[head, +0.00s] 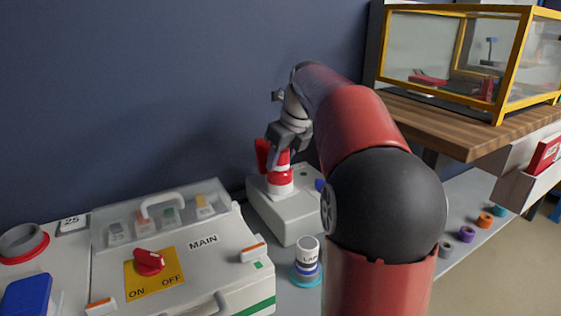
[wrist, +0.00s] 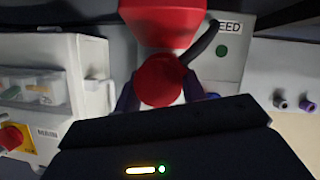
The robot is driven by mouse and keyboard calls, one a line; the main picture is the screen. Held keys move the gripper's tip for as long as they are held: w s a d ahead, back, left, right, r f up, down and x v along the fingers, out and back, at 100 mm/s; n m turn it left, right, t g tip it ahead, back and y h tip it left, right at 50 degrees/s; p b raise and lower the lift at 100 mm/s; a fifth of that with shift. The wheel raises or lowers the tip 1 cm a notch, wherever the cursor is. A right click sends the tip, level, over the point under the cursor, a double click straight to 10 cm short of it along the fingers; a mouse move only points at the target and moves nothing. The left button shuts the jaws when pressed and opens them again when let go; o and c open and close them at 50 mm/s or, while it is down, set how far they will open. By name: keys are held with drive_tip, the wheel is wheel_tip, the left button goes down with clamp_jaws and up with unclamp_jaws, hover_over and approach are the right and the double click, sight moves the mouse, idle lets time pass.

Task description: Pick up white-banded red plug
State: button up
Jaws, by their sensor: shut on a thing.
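The white-banded red plug (head: 280,178) stands upright at the white socket box (head: 290,218) in the head view. Its round red end (wrist: 158,82) fills the middle of the wrist view. My gripper (head: 281,158) is above the box, shut on the upper part of the plug, with a dark finger on each side in the wrist view (wrist: 160,94). A red flap-like piece (head: 262,154) is beside the plug. The plug's lower end is hidden, so I cannot tell whether it is seated or just clear of the box.
A white MAIN switch box (head: 203,241) with a red knob and clear lid stands left of the socket box. A yellow-framed case (head: 455,60) is on a wooden shelf at right. A dark wall is behind.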

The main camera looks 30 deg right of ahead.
wheel_tip(320, 180, up, 20)
drive_tip(key=p, duration=0.8)
